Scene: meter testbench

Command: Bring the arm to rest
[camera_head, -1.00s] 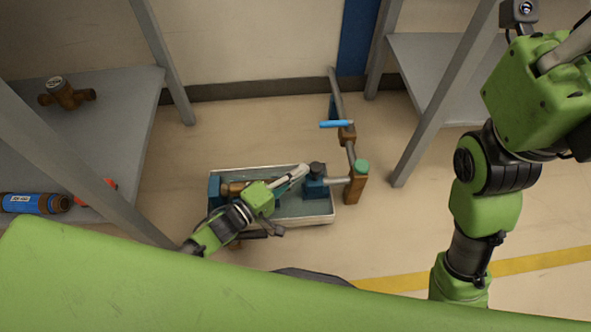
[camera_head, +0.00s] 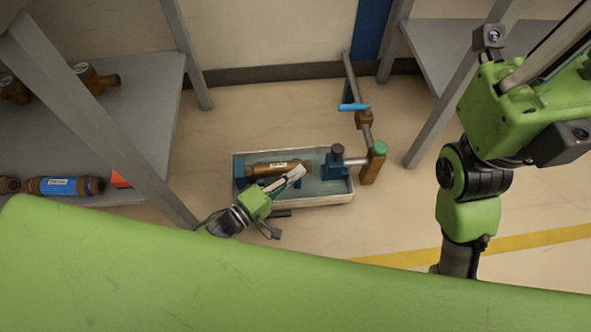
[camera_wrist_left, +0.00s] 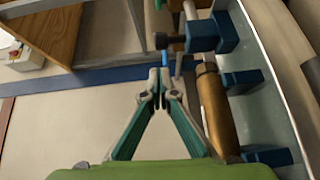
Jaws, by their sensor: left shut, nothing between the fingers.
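My left gripper (camera_head: 297,174) reaches in from the lower left, over the near side of the tray (camera_head: 335,199). Its fingers are shut and empty, with the tips together in the left wrist view (camera_wrist_left: 161,77). A brown cylindrical meter (camera_head: 268,168) lies in the tray between blue supports, and it also shows in the left wrist view (camera_wrist_left: 215,112), right of the fingers. I cannot tell how far the fingers are above it. My right arm (camera_head: 470,215) is raised at the right. Its green gripper body shows at the upper right, but its fingertips are out of the picture.
A pipe with a blue lever (camera_head: 354,107) and a green-capped post (camera_head: 374,166) stand at the tray's right end. A grey shelf (camera_head: 120,150) at the left holds several brown fittings and a blue-banded meter (camera_head: 62,186). Bare floor lies right of the tray.

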